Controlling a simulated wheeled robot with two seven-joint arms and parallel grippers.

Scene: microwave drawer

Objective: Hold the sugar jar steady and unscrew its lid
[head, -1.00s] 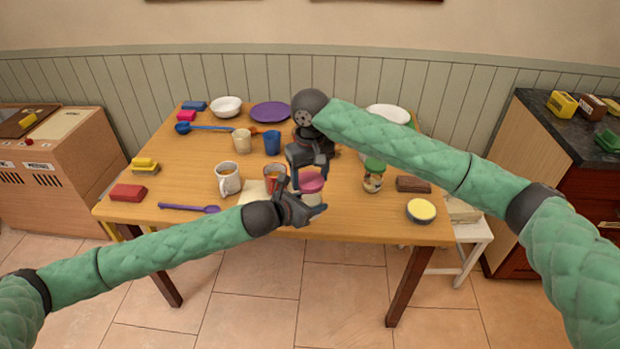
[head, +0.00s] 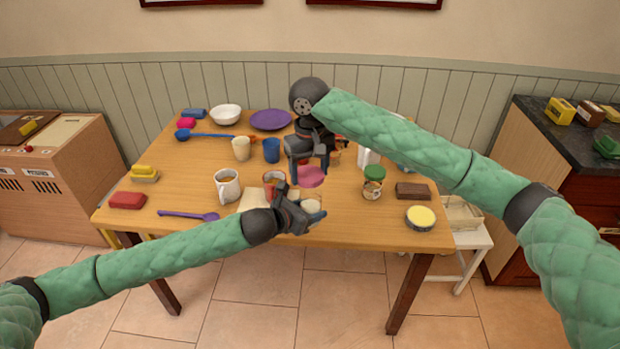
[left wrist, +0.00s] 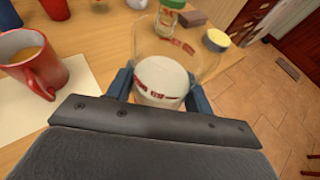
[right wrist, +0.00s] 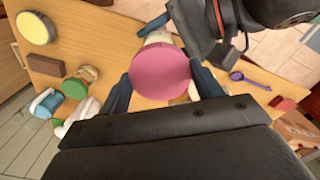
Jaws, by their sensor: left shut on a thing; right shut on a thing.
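The sugar jar (left wrist: 162,82) is clear glass with white sugar and red lettering. My left gripper (left wrist: 160,92) is shut around its sides; in the head view this gripper (head: 300,212) is at the table's front edge. In the left wrist view the jar's top shows no lid. The round pink lid (head: 311,177) is above the jar in the head view, with a gap between them. My right gripper (head: 308,164) is shut on the lid from above. The lid also shows between its fingers in the right wrist view (right wrist: 160,72), covering most of the jar behind.
A green-lidded jar (head: 373,183), a brown block (head: 413,191) and a yellow-topped tin (head: 420,217) stand to the right. A white mug (head: 227,186) stands left.

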